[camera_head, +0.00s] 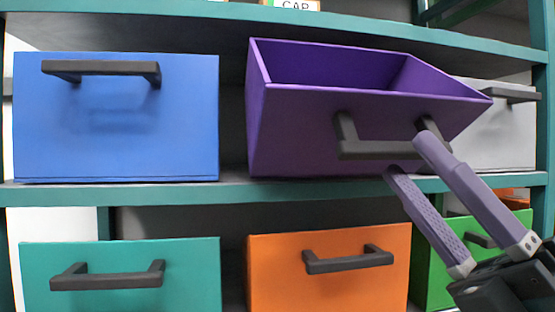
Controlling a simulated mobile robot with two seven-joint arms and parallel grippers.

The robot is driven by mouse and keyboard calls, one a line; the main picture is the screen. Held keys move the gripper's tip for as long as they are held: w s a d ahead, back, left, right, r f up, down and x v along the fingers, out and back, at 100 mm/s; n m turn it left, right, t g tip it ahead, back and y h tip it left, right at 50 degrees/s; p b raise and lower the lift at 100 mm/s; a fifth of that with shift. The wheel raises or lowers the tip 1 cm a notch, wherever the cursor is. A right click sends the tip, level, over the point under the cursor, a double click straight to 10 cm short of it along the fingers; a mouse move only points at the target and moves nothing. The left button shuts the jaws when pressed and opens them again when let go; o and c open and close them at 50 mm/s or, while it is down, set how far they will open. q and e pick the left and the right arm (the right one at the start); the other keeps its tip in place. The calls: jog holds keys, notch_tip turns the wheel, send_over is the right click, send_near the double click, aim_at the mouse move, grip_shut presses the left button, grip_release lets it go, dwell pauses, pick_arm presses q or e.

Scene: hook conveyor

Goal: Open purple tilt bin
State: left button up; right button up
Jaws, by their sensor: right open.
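The purple tilt bin (290,130) sits on the upper shelf, right of centre, and is tilted forward with its top open. Its inside looks empty as far as I can see. Its dark grey handle (375,150) is on the front face. My right gripper (408,155) comes in from the lower right with its two purple-grey fingers apart. The fingertips are at the right end of the handle, one above and one below it. I cannot tell whether they touch it. My left gripper is not in view.
A blue bin (115,130) is closed at the left on the same shelf, and a grey-white bin (508,130) stands at the right. Below are a teal bin (190,280), an orange bin (290,285) and a green bin (432,260). A teal shelf edge (230,193) runs beneath the purple bin.

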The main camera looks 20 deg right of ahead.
jog(key=b+v, duration=0.1)
jog(key=v, duration=0.5)
jog(key=shift+b, duration=0.3)
jog(key=shift+s, duration=0.1)
